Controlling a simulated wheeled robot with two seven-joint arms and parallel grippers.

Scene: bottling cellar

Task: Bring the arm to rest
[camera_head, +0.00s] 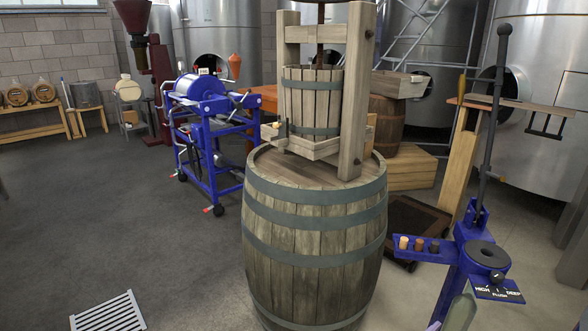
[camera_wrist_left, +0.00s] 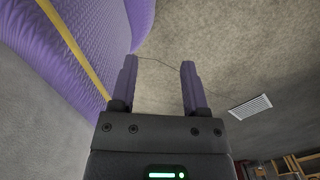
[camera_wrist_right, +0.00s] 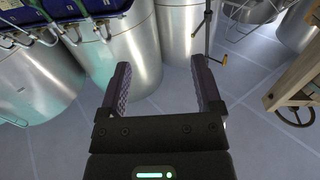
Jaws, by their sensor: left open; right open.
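My left gripper (camera_wrist_left: 159,72) shows in the left wrist view with its two purple fingers apart and nothing between them. My right gripper (camera_wrist_right: 160,72) shows in the right wrist view, also with its fingers apart and empty. Neither gripper shows in the head view. Beyond the left fingers are a plain floor or wall surface and a purple padded shape with a yellow band (camera_wrist_left: 75,45). Beyond the right fingers are steel tanks (camera_wrist_right: 132,50) and a tiled floor. Neither gripper touches anything that I can see.
In the head view a large barrel (camera_head: 312,240) stands in front, bearing a wooden press (camera_head: 350,110). A blue corking stand (camera_head: 468,255) with several corks is at the right. A blue wheeled machine (camera_head: 205,130) stands behind left. The left floor is open, with a drain grate (camera_head: 108,314).

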